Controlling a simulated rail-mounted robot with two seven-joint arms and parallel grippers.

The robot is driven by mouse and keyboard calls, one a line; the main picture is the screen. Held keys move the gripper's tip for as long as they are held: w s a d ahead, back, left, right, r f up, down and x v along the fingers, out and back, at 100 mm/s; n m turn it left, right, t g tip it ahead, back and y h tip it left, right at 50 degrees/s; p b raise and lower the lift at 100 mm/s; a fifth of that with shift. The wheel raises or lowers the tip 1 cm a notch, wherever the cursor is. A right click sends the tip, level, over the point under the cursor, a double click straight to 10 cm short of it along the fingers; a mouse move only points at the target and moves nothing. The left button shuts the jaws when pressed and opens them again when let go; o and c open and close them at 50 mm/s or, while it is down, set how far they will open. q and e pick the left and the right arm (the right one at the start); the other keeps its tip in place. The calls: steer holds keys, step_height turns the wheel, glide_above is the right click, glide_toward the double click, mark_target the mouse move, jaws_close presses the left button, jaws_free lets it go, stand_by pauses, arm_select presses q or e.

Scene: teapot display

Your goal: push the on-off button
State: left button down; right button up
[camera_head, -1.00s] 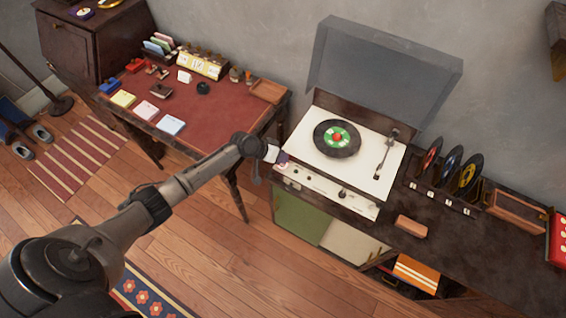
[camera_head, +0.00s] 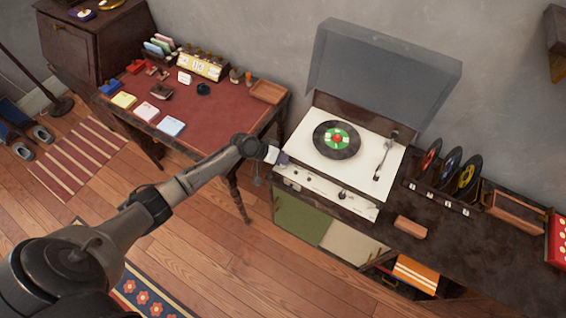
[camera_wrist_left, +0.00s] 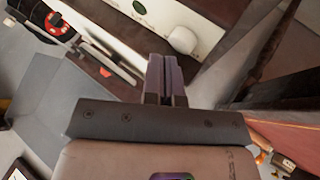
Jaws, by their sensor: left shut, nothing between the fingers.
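The record player (camera_head: 310,184) has a white front panel with several small controls. In the left wrist view, a round white button or knob (camera_wrist_left: 183,40) stands on the panel near its end; I cannot read any label on it. My left gripper (camera_head: 284,158) is at the left end of the panel in the head view. In the left wrist view its fingers (camera_wrist_left: 164,62) are shut and empty, pointing toward the panel just beside the round white control. I cannot tell whether they touch it. My right gripper is not in view.
A record (camera_head: 337,139) lies on the turntable beside the tonearm (camera_head: 386,152). The smoky lid (camera_head: 380,70) is open behind. The red-topped desk (camera_head: 215,115) with small items stands left. Records in a rack (camera_head: 450,170) and a brown block (camera_head: 410,227) stand right.

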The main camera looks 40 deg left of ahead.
arm_select(q)
steer(key=shift+r, duration=0.3)
steer(key=shift+r, duration=0.1)
step_height(320, 180, up, 6)
steer(key=p, duration=0.5)
steer(key=shift+p, duration=0.35)
stand_by(1.0)
